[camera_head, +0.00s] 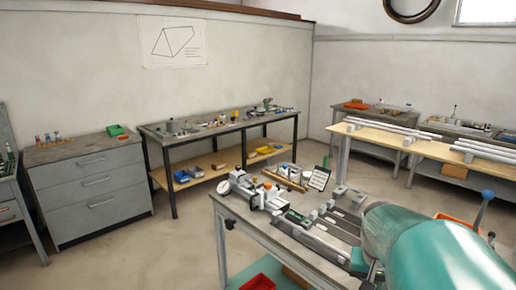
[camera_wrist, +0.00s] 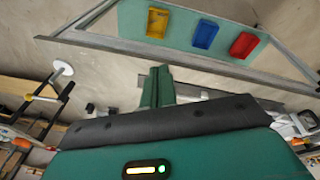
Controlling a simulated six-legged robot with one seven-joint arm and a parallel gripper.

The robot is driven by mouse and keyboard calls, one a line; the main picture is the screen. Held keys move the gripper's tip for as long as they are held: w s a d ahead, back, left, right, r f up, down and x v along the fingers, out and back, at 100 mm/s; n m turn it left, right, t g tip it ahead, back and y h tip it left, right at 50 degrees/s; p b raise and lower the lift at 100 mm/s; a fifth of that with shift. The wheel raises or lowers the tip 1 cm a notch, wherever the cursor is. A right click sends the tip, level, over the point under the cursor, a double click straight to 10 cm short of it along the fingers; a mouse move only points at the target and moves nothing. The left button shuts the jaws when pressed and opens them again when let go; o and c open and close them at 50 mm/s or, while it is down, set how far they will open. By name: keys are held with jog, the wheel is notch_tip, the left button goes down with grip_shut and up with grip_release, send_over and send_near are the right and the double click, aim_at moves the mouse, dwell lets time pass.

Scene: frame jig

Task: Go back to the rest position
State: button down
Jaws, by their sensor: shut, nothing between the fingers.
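My gripper (camera_wrist: 157,88) shows in the wrist view, its two green fingers together and pointing up the picture, with nothing between them. A dark padded band and my green wrist housing fill the lower part of that view. In the head view a large teal part of my arm covers the lower right and hides part of the near workbench (camera_head: 240,212). I cannot make out the fingers clearly there. The workbench carries dark rails, grey blocks and clamp-like fixtures (camera_head: 255,193).
The wrist view shows a yellow bin (camera_wrist: 158,22), a blue bin (camera_wrist: 204,34) and a red bin (camera_wrist: 244,45) on a green shelf. In the head view, a drawer cabinet (camera_head: 90,185), a back bench (camera_head: 225,127) and a wooden-topped table (camera_head: 385,138) stand around open floor (camera_head: 175,245).

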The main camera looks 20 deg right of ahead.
jog(key=s+a+r+n+t, duration=0.1)
jog(key=a+r+n, duration=0.1)
jog(key=a, duration=0.5)
jog(key=s+a+r+n+t+y, duration=0.1)
jog(key=s+a+n+t, duration=0.1)
jog(key=a, duration=0.6)
jog(key=s+a+r+n+t+y, duration=0.1)
jog(key=s+a+r+n, duration=0.1)
jog(key=a, duration=0.6)
jog(key=shift+s+r+n+t, duration=0.25)
jog(key=shift+r+n+t, duration=0.15)
jog(key=shift+n, duration=0.4)
